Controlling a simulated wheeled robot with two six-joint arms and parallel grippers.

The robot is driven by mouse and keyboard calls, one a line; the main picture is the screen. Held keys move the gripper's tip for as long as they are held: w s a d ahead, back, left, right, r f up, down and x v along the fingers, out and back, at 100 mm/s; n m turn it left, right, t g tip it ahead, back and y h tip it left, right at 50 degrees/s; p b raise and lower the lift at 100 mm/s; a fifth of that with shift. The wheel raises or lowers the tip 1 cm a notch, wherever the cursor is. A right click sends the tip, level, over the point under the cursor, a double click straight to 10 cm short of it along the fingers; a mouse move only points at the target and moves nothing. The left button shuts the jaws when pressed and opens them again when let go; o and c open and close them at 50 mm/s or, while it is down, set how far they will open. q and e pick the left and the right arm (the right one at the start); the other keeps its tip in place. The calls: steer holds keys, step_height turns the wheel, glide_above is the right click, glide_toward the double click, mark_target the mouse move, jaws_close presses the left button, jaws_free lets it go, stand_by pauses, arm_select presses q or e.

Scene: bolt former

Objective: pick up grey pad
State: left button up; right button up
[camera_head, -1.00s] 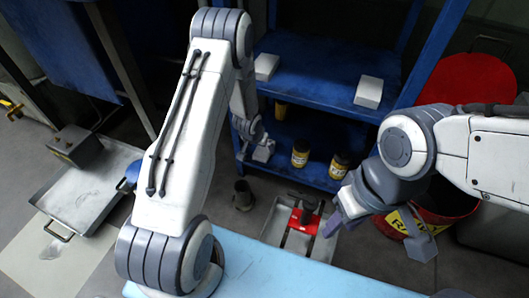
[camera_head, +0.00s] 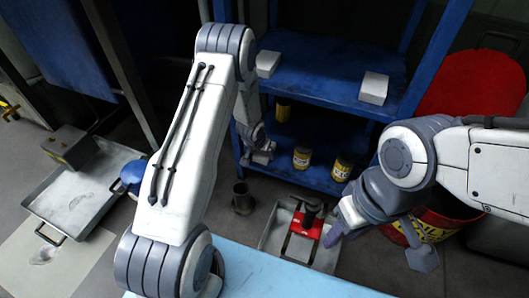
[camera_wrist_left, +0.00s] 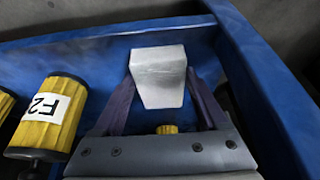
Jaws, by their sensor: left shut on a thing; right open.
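The grey pad (camera_wrist_left: 158,75) is a pale block between the two dark fingers of my left gripper (camera_wrist_left: 162,98) in the left wrist view. My left gripper is shut on it, at the lower blue shelf. In the head view my left gripper (camera_head: 262,150) is at the left end of that shelf, and the pad is small and partly hidden there. Two similar pale blocks, one on the left (camera_head: 267,63) and one on the right (camera_head: 373,88), lie on the upper shelf. My right gripper (camera_head: 334,234) is open and empty near the floor tray.
Yellow-labelled canisters (camera_head: 302,158) stand on the lower shelf (camera_head: 315,178), right of my left gripper. A metal tray (camera_head: 272,238) with a red tool (camera_head: 307,226) lies on the floor. A dark cup (camera_head: 242,198) stands beside it. A red bin (camera_head: 455,215) is at right.

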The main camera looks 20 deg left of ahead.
mark_target(262, 154)
arm_select(q)
steer(key=shift+r, duration=0.15)
steer(key=shift+r+p, duration=0.55)
steer(key=shift+p, duration=0.2)
step_height(262, 154, up, 3)
steer(key=p, duration=0.2)
steer(key=shift+p, duration=0.4)
steer(key=shift+s+f+b, duration=0.15)
steer(key=shift+s+f, duration=0.05)
steer(key=shift+s, duration=0.3)
steer(key=shift+s+f+b, duration=0.15)
steer(key=shift+s+f, duration=0.05)
steer(key=shift+s, duration=0.3)
steer(key=s+p, duration=0.5)
steer(key=s, duration=1.1)
steer(key=shift+a, duration=0.35)
